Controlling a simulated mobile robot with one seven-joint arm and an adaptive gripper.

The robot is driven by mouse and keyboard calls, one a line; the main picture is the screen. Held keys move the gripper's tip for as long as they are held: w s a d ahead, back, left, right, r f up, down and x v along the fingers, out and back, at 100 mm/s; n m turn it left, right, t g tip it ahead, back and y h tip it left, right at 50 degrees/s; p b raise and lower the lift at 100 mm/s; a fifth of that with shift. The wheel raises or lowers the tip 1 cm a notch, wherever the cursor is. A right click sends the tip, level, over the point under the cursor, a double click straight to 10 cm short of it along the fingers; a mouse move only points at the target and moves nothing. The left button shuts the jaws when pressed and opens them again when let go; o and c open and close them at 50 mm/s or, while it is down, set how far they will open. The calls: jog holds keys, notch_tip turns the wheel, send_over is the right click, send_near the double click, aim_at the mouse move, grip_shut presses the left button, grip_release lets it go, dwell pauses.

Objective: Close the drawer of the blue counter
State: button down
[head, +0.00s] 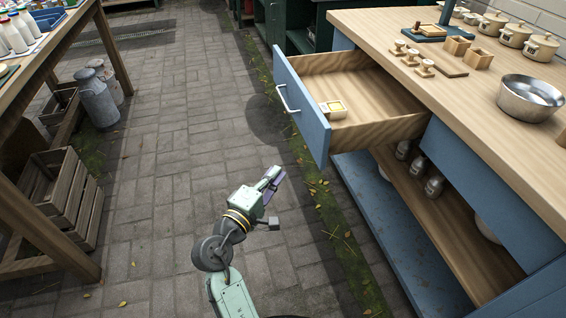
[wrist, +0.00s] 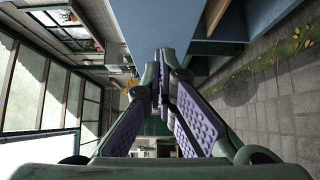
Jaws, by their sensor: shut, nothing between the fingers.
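The blue counter (head: 480,170) with a wooden top stands at the right in the head view. Its drawer (head: 372,88) is pulled out, with a blue front (head: 302,108) and a pale bar handle (head: 286,99).
A steel bowl (head: 531,97) and several lidded pots (head: 515,36) stand on the counter top. Metal jars (head: 433,186) stand on its lower shelf. At the left are a wooden table (head: 45,60), milk cans (head: 97,97) and a crate (head: 62,195). The paved floor between is clear.

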jog(key=p, duration=0.3)
send_near(314, 138)
jog(key=w+a, duration=0.1)
jog(key=w, duration=0.2)
jog(key=shift+w+d+r+p, duration=0.1)
jog(key=shift+w+d+p, duration=0.15)
jog(key=shift+d, duration=0.5)
jog(key=shift+w+d+p, duration=0.25)
jog(key=shift+w+d, duration=0.05)
jog(key=shift+d, duration=0.5)
